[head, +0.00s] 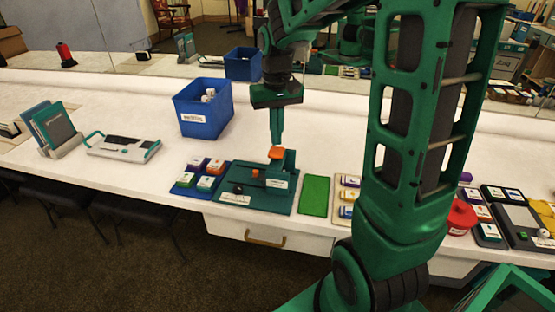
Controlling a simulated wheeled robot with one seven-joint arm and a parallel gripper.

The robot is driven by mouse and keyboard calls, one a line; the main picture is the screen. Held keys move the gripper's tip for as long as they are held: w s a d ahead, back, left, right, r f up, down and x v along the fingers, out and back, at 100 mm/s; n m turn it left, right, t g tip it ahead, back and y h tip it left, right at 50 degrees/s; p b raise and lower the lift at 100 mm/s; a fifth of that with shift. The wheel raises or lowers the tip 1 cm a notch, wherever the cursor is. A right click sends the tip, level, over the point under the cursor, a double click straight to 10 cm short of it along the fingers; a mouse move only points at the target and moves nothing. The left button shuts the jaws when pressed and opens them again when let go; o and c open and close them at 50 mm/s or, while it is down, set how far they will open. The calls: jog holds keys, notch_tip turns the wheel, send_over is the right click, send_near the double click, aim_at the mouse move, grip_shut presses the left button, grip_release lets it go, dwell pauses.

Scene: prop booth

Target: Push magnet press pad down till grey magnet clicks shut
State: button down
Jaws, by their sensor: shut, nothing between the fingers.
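The magnet press stands on a dark green base board (272,201) on the white table. Its orange press pad (276,153) sits on top of a green upright body. My gripper (276,144) is shut and points straight down. Its fingertips are right at the top of the orange pad; I cannot tell whether they touch it. A small orange piece and a dark round knob (238,189) show lower on the press. I cannot make out the grey magnet, nor whether it is shut.
A blue tray (184,191) of small coloured blocks lies left of the press. A green mat (315,196) lies right of it. A blue bin (203,107) with white items stands behind left. A handled white device (123,147) lies farther left.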

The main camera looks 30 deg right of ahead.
jog(key=shift+r, duration=1.9)
jog(key=shift+s+d, duration=0.1)
jog(key=shift+s, duration=0.1)
jog(key=s+d+f+m, duration=0.1)
jog(key=s+d, duration=0.1)
jog(key=s, duration=1.1)
jog(key=s+d+f+m, duration=0.2)
jog(key=s, duration=1)
jog(key=shift+s+f, duration=0.15)
jog(key=shift+s, duration=0.2)
